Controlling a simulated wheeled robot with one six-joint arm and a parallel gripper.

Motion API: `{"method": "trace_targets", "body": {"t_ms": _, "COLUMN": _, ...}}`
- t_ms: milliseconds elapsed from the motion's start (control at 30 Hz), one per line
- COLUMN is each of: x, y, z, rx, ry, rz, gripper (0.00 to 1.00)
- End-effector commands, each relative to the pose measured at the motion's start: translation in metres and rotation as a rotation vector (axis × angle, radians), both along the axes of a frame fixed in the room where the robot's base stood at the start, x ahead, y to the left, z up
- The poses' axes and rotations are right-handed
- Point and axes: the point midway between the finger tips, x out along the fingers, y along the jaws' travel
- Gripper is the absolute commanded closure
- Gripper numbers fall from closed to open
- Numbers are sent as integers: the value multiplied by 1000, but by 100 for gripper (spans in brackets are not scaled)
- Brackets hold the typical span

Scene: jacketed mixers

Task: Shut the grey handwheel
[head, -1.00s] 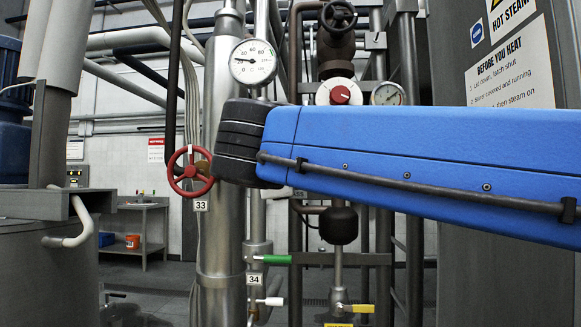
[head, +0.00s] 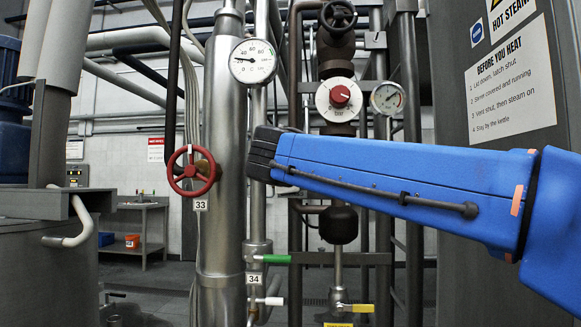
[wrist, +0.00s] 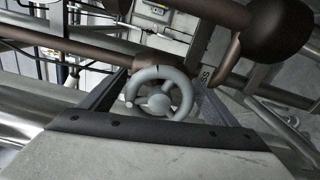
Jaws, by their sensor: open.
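A grey handwheel (wrist: 158,103) with a round hub and spokes shows in the wrist view, on a brown pipe. My gripper (wrist: 160,82) is open. Its two dark fingers appear either side of the wheel, one left and one right, with nothing gripped. I cannot tell how deep the wheel lies between the fingers or whether they touch it. In the head view the grey handwheel and my fingers are not seen; my blue arm covers the pipes there.
A red handwheel (head: 192,170) marked 33 is left of my arm's dark end. A dark handwheel (head: 338,15) is above. A green-handled lever (head: 276,259) and a yellow-handled lever (head: 362,308) are below. A brown bulb (wrist: 280,28) sits close by in the wrist view.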

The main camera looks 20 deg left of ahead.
Motion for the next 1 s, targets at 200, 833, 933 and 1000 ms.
{"method": "trace_targets", "body": {"t_ms": 200, "x": 1, "y": 0, "z": 0, "rx": 0, "ry": 0, "rz": 0, "gripper": 18}}
{"method": "trace_targets", "body": {"t_ms": 833, "x": 0, "y": 0, "z": 0, "rx": 148, "ry": 37, "rz": 0, "gripper": 59}}
{"method": "trace_targets", "body": {"t_ms": 933, "x": 0, "y": 0, "z": 0, "rx": 209, "ry": 51, "rz": 0, "gripper": 59}}
{"method": "trace_targets", "body": {"t_ms": 1000, "x": 0, "y": 0, "z": 0, "rx": 239, "ry": 59, "rz": 0, "gripper": 59}}
